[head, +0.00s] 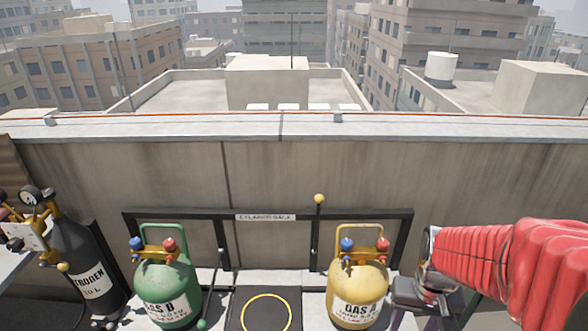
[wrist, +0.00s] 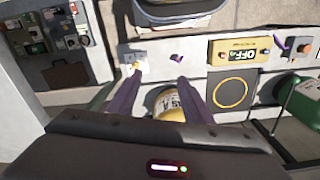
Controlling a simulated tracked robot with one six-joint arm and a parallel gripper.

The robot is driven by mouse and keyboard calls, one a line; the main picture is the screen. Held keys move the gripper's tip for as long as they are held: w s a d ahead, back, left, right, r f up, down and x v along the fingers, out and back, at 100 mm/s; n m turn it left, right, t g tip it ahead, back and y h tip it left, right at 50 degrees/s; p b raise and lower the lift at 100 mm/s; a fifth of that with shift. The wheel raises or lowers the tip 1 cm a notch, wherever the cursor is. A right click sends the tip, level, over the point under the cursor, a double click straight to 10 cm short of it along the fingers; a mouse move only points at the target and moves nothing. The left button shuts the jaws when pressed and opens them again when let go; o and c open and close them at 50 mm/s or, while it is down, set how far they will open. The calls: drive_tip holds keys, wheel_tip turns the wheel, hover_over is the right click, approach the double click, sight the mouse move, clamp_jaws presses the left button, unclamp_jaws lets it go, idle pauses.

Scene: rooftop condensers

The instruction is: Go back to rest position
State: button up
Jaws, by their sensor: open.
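My gripper (head: 415,292) hangs at the right of the head view, at the end of my red-sleeved arm, just right of the yellow GAS A cylinder (head: 358,283). In the wrist view its two purple fingers (wrist: 159,77) are spread apart with nothing held between them. The yellow cylinder (wrist: 172,104) shows beyond and between the fingers, partly hidden by the gripper body. I cannot tell the exact gap between gripper and cylinder.
A green GAS B cylinder (head: 165,287) and a dark nitrogen cylinder (head: 85,265) stand left. A yellow-ringed black pad (head: 266,314) lies empty between yellow and green. A black rack (head: 190,217) and parapet wall (head: 400,165) stand behind. An OFF-display unit (wrist: 238,52) sits nearby.

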drive_tip(key=s+a+r+n+t, duration=0.1)
drive_tip(key=a+r, duration=0.3)
drive_tip(key=r, duration=0.4)
drive_tip(key=s+a+r+n+t, duration=0.2)
drive_tip(key=s+a+r+t, duration=0.2)
drive_tip(key=r, duration=0.4)
drive_tip(key=shift+a, duration=0.7)
drive_tip(key=shift+c, duration=0.4)
